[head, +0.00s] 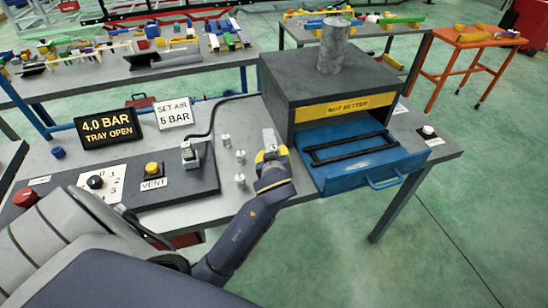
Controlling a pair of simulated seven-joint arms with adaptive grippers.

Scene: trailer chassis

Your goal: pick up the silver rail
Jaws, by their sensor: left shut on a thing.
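My left gripper (271,155), with yellow fingertips, is over the bench just left of the open blue tray. It is shut on a short, light grey piece, which looks like the silver rail (268,137). The piece sticks up past the fingertips, and its lower part is hidden between them. I cannot tell whether it touches the bench. My right gripper is not in view.
The blue tray (385,181) is pulled out of a dark grey box (300,75) and holds a black frame (352,148). Small silver fittings (240,156) stand left of the gripper. A control panel (190,185) and a black sign (108,128) are further left.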

